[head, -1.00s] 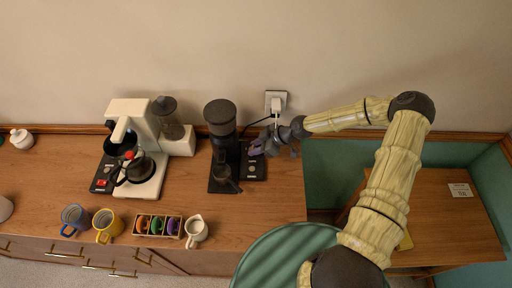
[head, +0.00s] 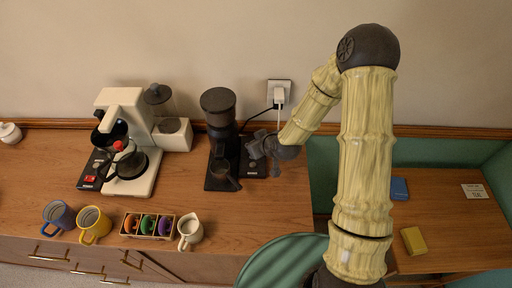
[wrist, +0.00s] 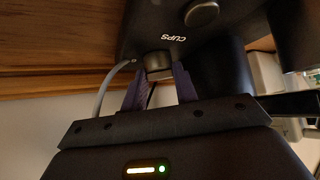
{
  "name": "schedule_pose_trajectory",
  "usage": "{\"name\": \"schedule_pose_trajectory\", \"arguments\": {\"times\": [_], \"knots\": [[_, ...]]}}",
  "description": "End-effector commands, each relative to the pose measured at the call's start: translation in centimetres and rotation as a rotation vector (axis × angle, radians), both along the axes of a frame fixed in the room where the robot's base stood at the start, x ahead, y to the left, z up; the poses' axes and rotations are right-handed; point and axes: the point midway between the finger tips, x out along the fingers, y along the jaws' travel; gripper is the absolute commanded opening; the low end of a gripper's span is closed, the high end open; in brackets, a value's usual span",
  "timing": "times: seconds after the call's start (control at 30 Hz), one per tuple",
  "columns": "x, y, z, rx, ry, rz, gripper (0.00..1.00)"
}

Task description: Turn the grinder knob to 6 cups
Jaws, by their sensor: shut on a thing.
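The black grinder (head: 219,107) stands on the wooden counter, with its low control panel (head: 252,171) at its right side. In the wrist view the panel (wrist: 140,25) shows an upside-down "CUPS" label. A grey blocky knob (wrist: 158,65) sits between the purple fingers of my gripper (wrist: 159,85), which is shut on it. A second round grey button or knob (wrist: 202,14) is on the panel, apart from the fingers. In the head view my gripper (head: 256,147) is at the back of the panel, and it hides the held knob. The knob's pointer and cup numbers cannot be read.
A wall outlet with a plug (head: 279,94) and cord is just behind my gripper. A white coffee maker (head: 125,108) stands left. Mugs (head: 94,222), a capsule tray (head: 147,226) and a creamer (head: 190,230) line the front. A green chair (head: 284,262) stands in front.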

Motion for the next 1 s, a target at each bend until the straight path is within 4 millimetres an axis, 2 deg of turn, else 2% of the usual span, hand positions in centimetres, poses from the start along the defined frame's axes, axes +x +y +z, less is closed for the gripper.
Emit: {"name": "schedule_pose_trajectory", "arguments": {"times": [0.27,0.7,0.73,0.8,1.0], "knots": [[-0.01,0.14,-0.04,0.0,-0.001,-0.091,0.06],[-0.01,0.1,0.03,0.001,0.0,-0.103,0.06],[-0.02,0.1,0.02,0.001,0.0,-0.103,0.35],[-0.02,0.1,0.02,0.001,0.0,-0.103,0.49],[-0.05,0.12,-0.01,0.0,0.001,-0.101,0.51]]}}
